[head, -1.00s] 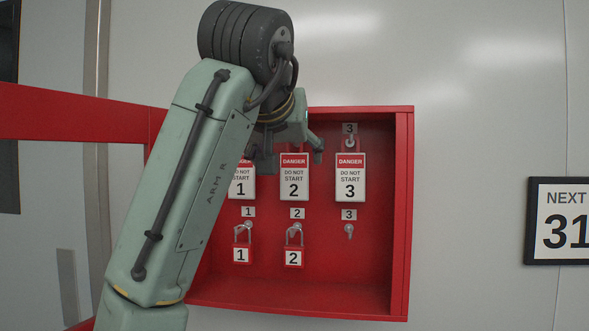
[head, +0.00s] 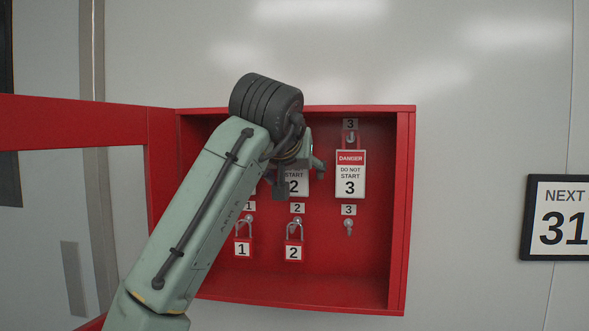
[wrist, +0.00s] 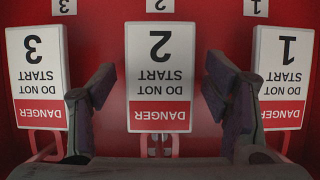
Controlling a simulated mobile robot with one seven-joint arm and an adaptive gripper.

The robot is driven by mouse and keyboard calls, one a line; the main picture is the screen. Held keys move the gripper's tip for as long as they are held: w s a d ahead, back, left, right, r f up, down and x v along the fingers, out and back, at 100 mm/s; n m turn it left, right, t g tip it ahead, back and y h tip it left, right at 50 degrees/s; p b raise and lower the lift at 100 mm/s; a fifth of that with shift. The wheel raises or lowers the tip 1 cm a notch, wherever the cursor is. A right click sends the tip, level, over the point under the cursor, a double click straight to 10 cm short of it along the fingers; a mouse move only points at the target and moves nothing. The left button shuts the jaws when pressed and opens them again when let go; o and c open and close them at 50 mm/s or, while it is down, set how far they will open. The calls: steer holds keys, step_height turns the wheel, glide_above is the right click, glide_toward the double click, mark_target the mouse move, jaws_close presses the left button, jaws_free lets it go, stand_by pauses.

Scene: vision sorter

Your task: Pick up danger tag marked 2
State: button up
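The danger tag marked 2 (head: 297,184) hangs in the middle of the upper row in the red cabinet. In the head view my arm and gripper (head: 300,180) cover its upper part. In the wrist view the tag (wrist: 161,65) appears upside down and centred between my two open fingers (wrist: 160,95). The fingers stand apart on either side of its red DANGER band, with gaps to the tag. Whether the fingertips reach the tag's depth I cannot tell. The tag's hanger is partly hidden by my gripper in the wrist view.
Danger tag 3 (head: 350,175) hangs to the right; danger tag 1 (wrist: 285,75) shows in the wrist view. Padlocks 1 (head: 243,247) and 2 (head: 294,250) hang below. The red cabinet (head: 404,220) has side walls, and its door (head: 75,120) stands open at left.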

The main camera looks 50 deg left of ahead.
steer(key=c, duration=1)
steer(key=shift+c, duration=0.2)
